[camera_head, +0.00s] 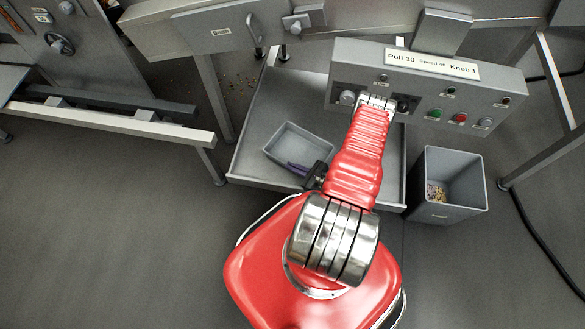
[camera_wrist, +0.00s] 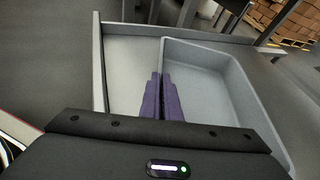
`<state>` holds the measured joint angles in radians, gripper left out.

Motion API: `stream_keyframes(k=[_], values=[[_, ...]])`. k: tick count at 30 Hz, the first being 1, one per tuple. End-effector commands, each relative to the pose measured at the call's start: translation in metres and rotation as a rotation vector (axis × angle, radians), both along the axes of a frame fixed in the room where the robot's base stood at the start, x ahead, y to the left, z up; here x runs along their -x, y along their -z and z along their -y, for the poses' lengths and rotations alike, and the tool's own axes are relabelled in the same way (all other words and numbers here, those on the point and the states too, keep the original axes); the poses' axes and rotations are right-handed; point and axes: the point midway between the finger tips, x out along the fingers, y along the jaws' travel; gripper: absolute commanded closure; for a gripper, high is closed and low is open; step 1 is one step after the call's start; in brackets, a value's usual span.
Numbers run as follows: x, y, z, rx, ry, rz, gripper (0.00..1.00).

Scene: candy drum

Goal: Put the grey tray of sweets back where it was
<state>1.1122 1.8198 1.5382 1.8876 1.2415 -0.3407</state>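The grey tray (camera_head: 297,146) is a small rectangular open box inside the larger shallow grey pan below the control panel. It looks empty; I see no sweets in it. It fills the right of the wrist view (camera_wrist: 208,85). My gripper (camera_head: 298,168) has purple fingers at the tray's near wall. In the wrist view the fingers (camera_wrist: 162,92) are close together, one on each side of the tray's wall, shut on it. I cannot tell whether the tray rests on the pan or is slightly raised.
The large pan (camera_head: 262,112) has bare floor around the tray. A grey bin (camera_head: 457,205) holding some sweets stands to the right. The control panel (camera_head: 420,90) with buttons hangs over the pan. Several small sweets (camera_head: 238,82) lie on the floor at the back left.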

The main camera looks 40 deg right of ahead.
Motion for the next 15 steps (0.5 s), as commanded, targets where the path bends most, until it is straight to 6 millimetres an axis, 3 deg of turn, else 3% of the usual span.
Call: stream_keyframes(k=[14,15], values=[[0.0,0.0073,0.0005,0.001,0.0,0.001,1.0],[0.0,0.0072,0.0004,0.0,0.001,0.0,0.94]])
